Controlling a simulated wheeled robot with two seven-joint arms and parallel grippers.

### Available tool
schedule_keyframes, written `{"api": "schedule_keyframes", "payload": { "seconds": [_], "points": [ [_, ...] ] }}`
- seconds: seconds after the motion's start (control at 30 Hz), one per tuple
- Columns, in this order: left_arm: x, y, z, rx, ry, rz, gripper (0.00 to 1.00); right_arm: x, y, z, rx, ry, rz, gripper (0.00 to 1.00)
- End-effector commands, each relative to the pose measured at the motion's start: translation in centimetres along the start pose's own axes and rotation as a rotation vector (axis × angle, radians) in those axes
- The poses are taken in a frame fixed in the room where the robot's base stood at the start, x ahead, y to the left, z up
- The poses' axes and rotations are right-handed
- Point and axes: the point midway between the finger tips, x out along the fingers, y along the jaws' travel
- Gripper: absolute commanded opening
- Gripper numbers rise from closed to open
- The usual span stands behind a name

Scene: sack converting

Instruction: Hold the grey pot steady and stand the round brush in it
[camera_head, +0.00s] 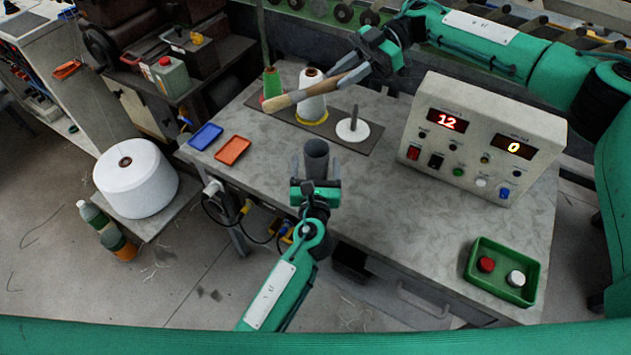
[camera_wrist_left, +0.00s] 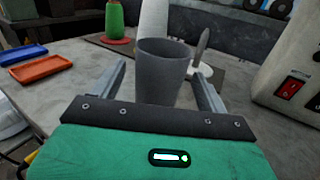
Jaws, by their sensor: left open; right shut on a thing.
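The grey pot (camera_head: 316,158) stands upright on the table near its front edge. My left gripper (camera_head: 315,172) is open, with its fingers on either side of the pot; in the left wrist view the pot (camera_wrist_left: 163,72) is between the fingers, with a gap visible at least on the left. The pot's opening looks empty. My right gripper (camera_head: 352,72) is shut on the wooden handle of the round brush (camera_head: 300,95). The brush is held above the table, tilted, its pale bristle end pointing left in front of the thread cones.
A dark board holds a white cone (camera_head: 312,108), a green cone (camera_head: 271,82) and a white disc with a spindle (camera_head: 352,130). Blue (camera_head: 205,136) and orange trays (camera_head: 233,150) lie left. A control box (camera_head: 480,140) and green tray (camera_head: 502,271) stand right.

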Motion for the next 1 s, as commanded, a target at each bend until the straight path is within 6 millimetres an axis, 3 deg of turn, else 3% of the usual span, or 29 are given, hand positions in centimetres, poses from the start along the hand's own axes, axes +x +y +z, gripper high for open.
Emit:
{"api": "schedule_keyframes", "payload": {
  "seconds": [0.1, 0.3, 0.67, 0.93, 1.0],
  "points": [
    [2.1, 0.0, 0.1, -0.001, 0.000, 0.001, 0.76, 0.0, 0.0, 0.0, 0.000, 0.000, 0.000, 0.01],
    [4.1, -0.1, 0.0, 0.001, 0.000, -0.001, 0.76, 0.0, 0.0, 0.0, 0.000, 0.000, 0.000, 0.01],
    [4.7, 0.0, 0.0, 0.000, 0.001, -0.001, 0.76, 0.0, 0.0, 0.0, 0.000, 0.000, 0.000, 0.01],
    [4.6, 0.0, 0.0, 0.000, 0.001, -0.001, 0.28, 0.0, 0.0, 0.0, 0.000, 0.000, 0.000, 0.01],
    [4.6, 0.0, 0.0, 0.000, 0.001, -0.001, 0.28, 0.0, 0.0, 0.0, 0.000, 0.000, 0.000, 0.01]
  ]
}}
